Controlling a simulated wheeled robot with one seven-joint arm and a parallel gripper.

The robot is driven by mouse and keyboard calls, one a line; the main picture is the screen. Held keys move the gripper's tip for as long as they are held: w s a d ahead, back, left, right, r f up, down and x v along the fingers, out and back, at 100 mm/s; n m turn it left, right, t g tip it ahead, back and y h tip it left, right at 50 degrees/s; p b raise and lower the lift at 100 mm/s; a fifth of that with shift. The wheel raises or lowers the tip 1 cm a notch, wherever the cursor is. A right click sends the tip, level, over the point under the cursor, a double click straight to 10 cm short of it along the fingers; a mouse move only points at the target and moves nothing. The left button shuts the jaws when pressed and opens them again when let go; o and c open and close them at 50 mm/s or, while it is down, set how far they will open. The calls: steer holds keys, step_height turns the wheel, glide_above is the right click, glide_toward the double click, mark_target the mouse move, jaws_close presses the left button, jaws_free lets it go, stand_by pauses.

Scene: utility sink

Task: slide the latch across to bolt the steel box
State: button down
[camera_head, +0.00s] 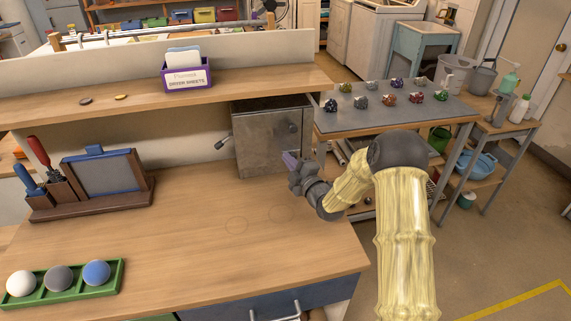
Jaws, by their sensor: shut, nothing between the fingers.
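The steel box (262,150), a grey metal cabinet, stands under the raised shelf at the back right of the wooden workbench. A small dark lever or knob (221,144) sticks out at its left side. A small dark fitting shows near the right of its front; I cannot tell which part is the latch or how it is set. My gripper (290,160), with purplish fingertips, is shut and empty. It is in front of the box's lower right part; I cannot tell whether it touches. My arm comes in from the right and hides the bench's right edge.
The shelf (130,106) overhangs the box and carries a purple card holder (187,78). A tool rack (90,185) and a green tray of balls (66,282) are at left. The bench top's middle (190,235) is clear. A grey-topped side table (400,112) stands right.

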steer(key=shift+d, duration=0.2)
steer(key=shift+a+r, duration=0.1)
steer(key=shift+a, duration=0.45)
steer(key=a, duration=0.1)
steer(key=a+b, duration=0.1)
steer(key=shift+s+a+r, duration=0.3)
steer(key=shift+a, duration=0.1)
steer(key=r+b+v, duration=0.1)
steer(key=b+v, duration=0.1)
steer(key=v, duration=0.8)
steer(key=shift+s+f, duration=0.2)
steer(key=shift+f, duration=0.05)
steer(key=shift+a, duration=0.1)
